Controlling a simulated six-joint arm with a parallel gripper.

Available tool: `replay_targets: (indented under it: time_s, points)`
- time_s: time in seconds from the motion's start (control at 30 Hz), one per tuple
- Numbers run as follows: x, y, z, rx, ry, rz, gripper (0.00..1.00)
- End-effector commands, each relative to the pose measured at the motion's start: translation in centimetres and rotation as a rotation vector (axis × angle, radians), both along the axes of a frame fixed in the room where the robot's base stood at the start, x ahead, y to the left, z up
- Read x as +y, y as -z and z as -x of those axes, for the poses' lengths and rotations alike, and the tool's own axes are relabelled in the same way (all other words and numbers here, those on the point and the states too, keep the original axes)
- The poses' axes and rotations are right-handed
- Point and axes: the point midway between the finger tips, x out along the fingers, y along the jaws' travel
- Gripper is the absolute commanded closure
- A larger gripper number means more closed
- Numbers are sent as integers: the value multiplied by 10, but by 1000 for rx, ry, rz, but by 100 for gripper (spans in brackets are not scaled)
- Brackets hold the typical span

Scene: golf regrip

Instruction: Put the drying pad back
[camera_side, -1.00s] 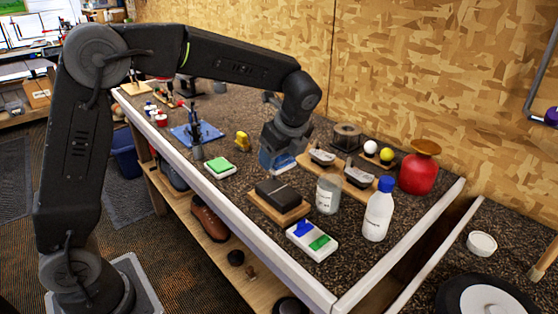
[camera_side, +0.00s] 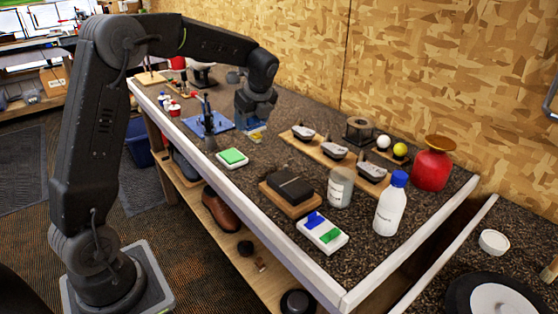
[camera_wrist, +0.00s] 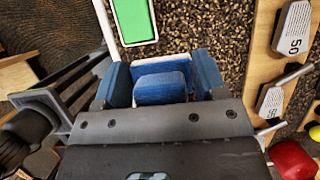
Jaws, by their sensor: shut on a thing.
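My gripper (camera_side: 256,113) is over the worktop, right of the blue mat. In the wrist view its blue fingers (camera_wrist: 160,84) are shut on a blue pad (camera_wrist: 160,87) with a white edge behind it. It looks like the drying pad, but no label shows. In the side view the fingers mostly hide the pad. A white tray with a green pad (camera_side: 232,157) lies left of and nearer than the gripper; part of it also shows in the wrist view (camera_wrist: 133,20). A second white tray (camera_side: 322,234) holds a blue and a green piece near the front edge.
A blue mat (camera_side: 208,124) with an upright dark tool is left of the gripper. A small yellow thing (camera_side: 258,136) is just below the fingers. Club heads (camera_side: 334,149) on a wooden board, a dark block (camera_side: 290,186), a glass jar (camera_side: 340,187) and a white bottle (camera_side: 391,205) stand to the right.

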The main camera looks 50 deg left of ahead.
Motion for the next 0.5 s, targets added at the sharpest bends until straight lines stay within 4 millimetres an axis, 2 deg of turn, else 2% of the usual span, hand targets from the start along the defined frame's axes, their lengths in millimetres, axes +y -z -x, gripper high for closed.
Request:
replay_targets:
  time_s: [0.03,0.1,0.23,0.37,0.5]
  points:
    - [19,0,3,-1,-7,-2,59]
    - [38,1,7,1,-6,-5,59]
    - [58,2,11,2,-1,-8,59]
    - [55,9,3,4,5,-9,59]
    - [34,27,-18,5,8,-9,59]
